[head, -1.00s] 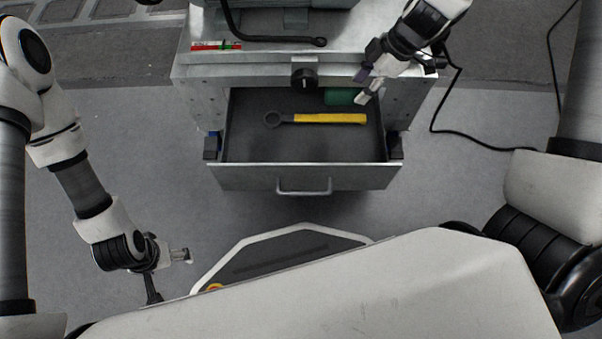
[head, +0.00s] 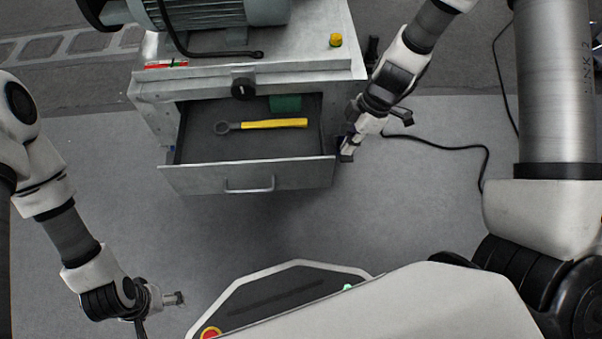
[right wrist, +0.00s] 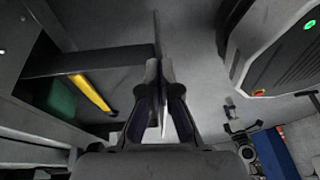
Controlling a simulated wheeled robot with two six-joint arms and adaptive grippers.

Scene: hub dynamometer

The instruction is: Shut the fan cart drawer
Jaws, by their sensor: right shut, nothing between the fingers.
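The fan cart drawer (head: 205,180) stands pulled out of the grey metal cart (head: 300,75), its front and bar handle (head: 250,190) facing me. In the right wrist view its front panel (right wrist: 156,35) shows nearly edge-on, by the fingertips. My right gripper (head: 347,150) is shut and empty, close beside the right end of the drawer front. It also shows in the right wrist view (right wrist: 160,68); I cannot tell whether it touches the panel. My left gripper (head: 178,299) is low at the left, away from the cart; its finger opening is unclear.
A yellow-handled ring wrench (head: 275,124) and a green object (head: 285,103) lie in the drawer. A motor (head: 225,10) and a yellow-topped button (head: 336,40) are on the cart. A black cable (head: 450,146) runs along the floor at right. Floor before the drawer is clear.

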